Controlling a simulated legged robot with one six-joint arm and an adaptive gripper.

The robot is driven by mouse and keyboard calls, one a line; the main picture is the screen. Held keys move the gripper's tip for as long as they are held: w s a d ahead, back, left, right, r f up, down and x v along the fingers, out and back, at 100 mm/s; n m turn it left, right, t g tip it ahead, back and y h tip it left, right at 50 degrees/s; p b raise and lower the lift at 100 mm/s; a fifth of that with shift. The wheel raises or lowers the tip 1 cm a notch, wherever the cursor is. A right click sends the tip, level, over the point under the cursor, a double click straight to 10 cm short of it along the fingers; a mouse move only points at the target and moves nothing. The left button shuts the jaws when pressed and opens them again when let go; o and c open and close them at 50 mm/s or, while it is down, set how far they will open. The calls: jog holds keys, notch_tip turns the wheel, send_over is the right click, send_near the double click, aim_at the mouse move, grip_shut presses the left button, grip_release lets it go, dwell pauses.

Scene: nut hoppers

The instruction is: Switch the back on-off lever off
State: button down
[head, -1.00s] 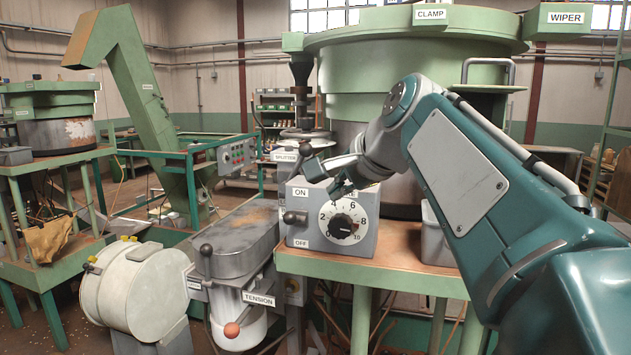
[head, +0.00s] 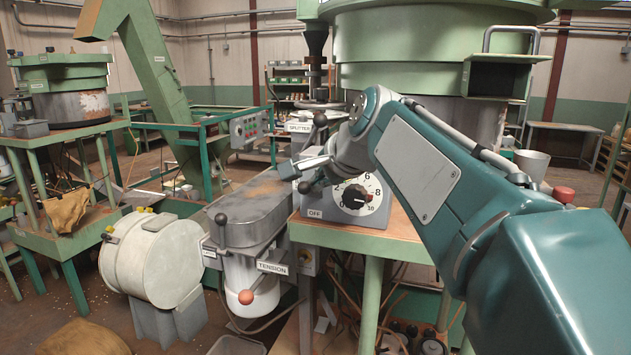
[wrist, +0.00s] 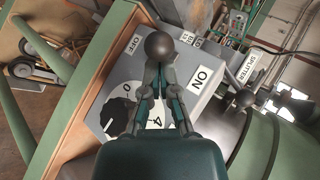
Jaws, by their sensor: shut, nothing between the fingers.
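The grey control box (head: 345,225) has an OFF label (head: 315,213) low on its front and a numbered dial (head: 354,197). Its on-off lever has a dark ball knob (head: 305,187) at the box's left side. The wrist view shows a dark ball knob (wrist: 160,46) right at my fingertips, between the OFF label (wrist: 133,45) and the ON label (wrist: 202,78). My gripper (wrist: 159,75) is shut and empty, pointing at this knob. I cannot tell whether they touch. The lever's shaft is hidden behind the knob and fingers.
A second dark-knobbed lever (head: 320,119) stands by the SPLITTER label (head: 299,127), close above the box. The TENSION lever (head: 246,297) is at the lower left. The green hopper (head: 400,50) rises behind my arm.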

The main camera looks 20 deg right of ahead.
aim_at(317, 199)
jog(key=shift+s+a+f+n+t+h, duration=0.2)
jog(key=shift+s+f+n+t+h, duration=0.15)
jog(key=shift+t, duration=0.35)
jog(key=f+n+t, duration=0.1)
jog(key=f+t+h, duration=0.1)
jog(key=t, duration=0.1)
jog(key=shift+s+a+n, duration=0.2)
jog(key=shift+n, duration=0.15)
jog(key=shift+r, duration=0.1)
dwell(0.4)
jog(key=shift+r, duration=0.65)
